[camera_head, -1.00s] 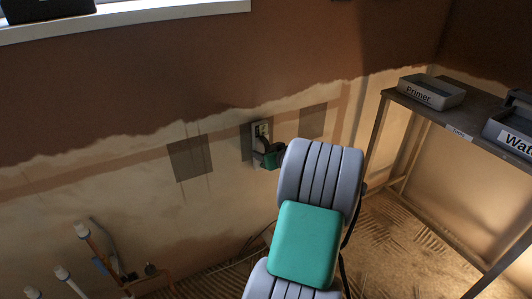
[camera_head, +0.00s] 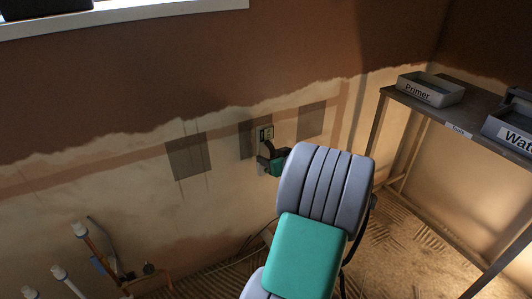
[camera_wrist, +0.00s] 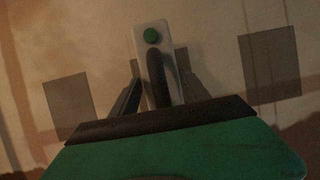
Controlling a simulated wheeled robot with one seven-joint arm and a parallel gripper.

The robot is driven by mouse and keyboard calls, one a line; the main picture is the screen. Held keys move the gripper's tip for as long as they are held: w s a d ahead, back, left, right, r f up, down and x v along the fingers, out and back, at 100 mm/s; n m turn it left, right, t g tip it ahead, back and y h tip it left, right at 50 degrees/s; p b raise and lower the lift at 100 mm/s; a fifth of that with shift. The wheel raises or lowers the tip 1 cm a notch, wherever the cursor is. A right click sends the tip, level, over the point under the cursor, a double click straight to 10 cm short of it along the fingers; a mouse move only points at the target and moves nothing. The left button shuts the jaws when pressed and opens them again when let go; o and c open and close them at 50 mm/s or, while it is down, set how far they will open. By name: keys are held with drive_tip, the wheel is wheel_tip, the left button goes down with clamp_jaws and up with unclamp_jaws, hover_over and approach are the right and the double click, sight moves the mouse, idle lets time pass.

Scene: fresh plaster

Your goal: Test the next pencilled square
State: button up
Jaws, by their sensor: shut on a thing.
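My gripper (camera_head: 264,152) is shut on a pale slim meter (camera_head: 265,133) and holds it upright before the wall. In the wrist view the meter (camera_wrist: 153,50) has a round green button near its top and a dark curved part below. The meter overlaps the right part of the middle grey square (camera_head: 246,140); I cannot tell whether it touches the wall. A left square (camera_head: 187,156) and a right square (camera_head: 311,119) are uncovered in the head view. In the wrist view, squares stand left (camera_wrist: 70,100) and right (camera_wrist: 270,62) of the meter.
A metal table (camera_head: 460,112) stands at right with a tray labelled Primer (camera_head: 430,90) and a partly cut-off grey container (camera_head: 508,130). Capped pipes (camera_head: 82,231) rise at lower left. A white window sill (camera_head: 130,16) is above.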

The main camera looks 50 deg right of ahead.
drive_tip(key=shift+s+a, duration=0.15)
drive_tip(key=shift+s, duration=0.15)
drive_tip(key=shift+r, duration=0.2)
drive_tip(key=r+p, duration=0.1)
drive_tip(key=p, duration=0.1)
drive_tip(key=r+p, duration=0.1)
drive_tip(key=p, duration=0.1)
drive_tip(key=shift+s+a+g, duration=0.1)
drive_tip(key=shift+s+g, duration=0.25)
drive_tip(key=shift+g, duration=0.05)
drive_tip(key=s+r+g+p, duration=0.1)
drive_tip(key=g+p, duration=0.1)
drive_tip(key=p, duration=0.3)
drive_tip(key=s+a+r+g+y+p, duration=0.1)
drive_tip(key=s+r+p, duration=0.1)
drive_tip(key=p, duration=0.3)
drive_tip(key=shift+s+r+g+p, duration=0.15)
drive_tip(key=shift+g+p, duration=0.15)
drive_tip(key=shift+g, duration=0.1)
drive_tip(key=shift+s+a+f+g+y+p, duration=0.1)
drive_tip(key=shift+s+f+g+y+p, duration=0.2)
drive_tip(key=shift+s+g, duration=0.1)
